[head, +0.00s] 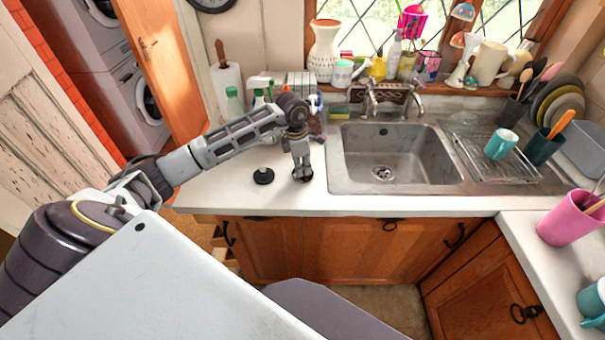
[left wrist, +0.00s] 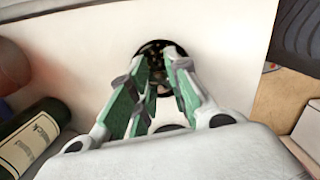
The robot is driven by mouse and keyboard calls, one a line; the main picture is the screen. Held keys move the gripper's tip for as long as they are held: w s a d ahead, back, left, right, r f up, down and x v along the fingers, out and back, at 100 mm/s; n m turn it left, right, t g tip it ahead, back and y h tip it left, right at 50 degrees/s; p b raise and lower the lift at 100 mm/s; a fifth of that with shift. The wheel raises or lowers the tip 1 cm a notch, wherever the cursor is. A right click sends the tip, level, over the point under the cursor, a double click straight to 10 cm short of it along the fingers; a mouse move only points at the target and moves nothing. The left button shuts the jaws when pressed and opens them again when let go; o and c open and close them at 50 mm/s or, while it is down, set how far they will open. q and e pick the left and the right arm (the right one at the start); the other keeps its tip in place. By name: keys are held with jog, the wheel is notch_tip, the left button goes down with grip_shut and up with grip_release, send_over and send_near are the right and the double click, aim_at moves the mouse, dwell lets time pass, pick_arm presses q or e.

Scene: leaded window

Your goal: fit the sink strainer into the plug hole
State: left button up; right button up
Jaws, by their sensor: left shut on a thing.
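My left gripper (head: 302,174) points down at the counter just left of the sink. It is shut on the sink strainer (head: 307,178), a small dark round piece at counter level, mostly hidden by the fingers. In the left wrist view the strainer (left wrist: 172,50) is a dark speckled disc at the fingertips (left wrist: 155,80), against the pale counter. I cannot tell whether it still touches the counter. The plug hole (head: 382,174) shows as a round metal drain in the floor of the grey sink (head: 405,150), to the right of the gripper. My right gripper is out of view.
A black round plug (head: 263,176) with a knob lies on the counter left of the gripper. The tap (head: 390,98) stands behind the sink. Spray bottles (head: 260,90) stand behind my arm. A drying rack (head: 497,158) with a teal mug is right of the basin.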

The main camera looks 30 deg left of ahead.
aim_at(303, 166)
pick_arm(q)
grip_shut()
jog(key=shift+r, duration=0.1)
jog(key=shift+r+b, duration=0.7)
jog(key=shift+r, duration=4.2)
jog(key=shift+f, duration=0.1)
